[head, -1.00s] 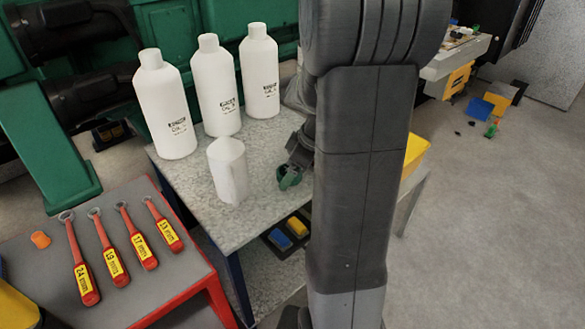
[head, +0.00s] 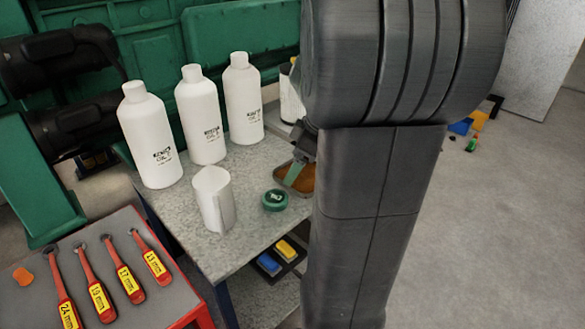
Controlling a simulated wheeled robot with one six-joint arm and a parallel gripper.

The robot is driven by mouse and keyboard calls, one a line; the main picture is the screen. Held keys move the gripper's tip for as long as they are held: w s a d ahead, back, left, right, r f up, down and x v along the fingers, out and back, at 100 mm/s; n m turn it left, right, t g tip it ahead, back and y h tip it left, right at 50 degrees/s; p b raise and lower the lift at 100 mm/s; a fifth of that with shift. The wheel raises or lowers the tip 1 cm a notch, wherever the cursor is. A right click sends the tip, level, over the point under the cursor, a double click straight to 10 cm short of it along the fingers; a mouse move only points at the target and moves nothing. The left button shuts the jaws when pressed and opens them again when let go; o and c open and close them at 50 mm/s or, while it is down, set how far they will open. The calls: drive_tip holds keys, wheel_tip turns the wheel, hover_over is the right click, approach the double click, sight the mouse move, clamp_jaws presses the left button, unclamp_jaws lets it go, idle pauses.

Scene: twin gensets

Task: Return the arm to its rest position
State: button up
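My arm (head: 375,180) stands large and dark in the front of the head view, right of centre. My gripper (head: 293,174) shows just left of the arm, above the grey bench.
Three white bottles (head: 203,120) and a white cup-like container (head: 213,198) stand on the bench (head: 215,250). A brown tray (head: 300,178) is partly hidden behind the gripper. Red-handled wrenches (head: 124,277) lie on the front-left table. Floor at right is mostly clear.

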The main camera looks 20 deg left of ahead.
sight(276, 197)
drive_tip(key=b+x, duration=0.1)
drive_tip(key=x, duration=1.1)
drive_tip(key=shift+s, duration=0.1)
drive_tip(key=shift+r, duration=1.85)
